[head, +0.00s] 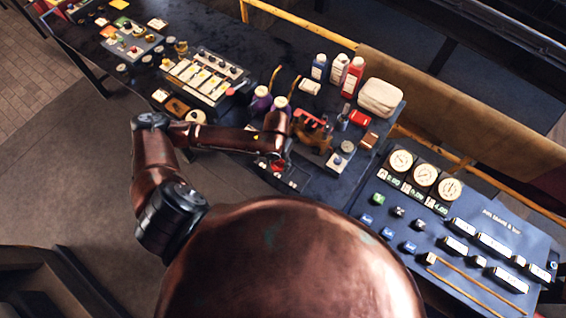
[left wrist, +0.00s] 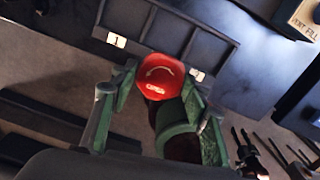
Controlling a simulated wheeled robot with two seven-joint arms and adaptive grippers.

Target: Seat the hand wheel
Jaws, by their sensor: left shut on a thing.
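My left gripper (left wrist: 158,90) is shut on a red rounded piece (left wrist: 160,77), which looks like the hand wheel. Pale markings show on the piece's face. In the head view the red piece (head: 278,166) shows small beneath my left gripper (head: 276,160), near the bench's front edge. Behind it in the wrist view is a dark divided tray (left wrist: 185,14) with small white number tags, one reading 1. A curved green part with a dark red inside lies below the piece; I cannot tell what it belongs to. My right gripper is not in view.
Bottles (head: 337,68) and a folded cloth (head: 381,97) stand at the back of the bench (head: 225,40). A grey box with a round top (head: 341,157) is right of my gripper. A blue gauge panel (head: 450,222) stands further right. Switch boxes (head: 205,77) are at the left.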

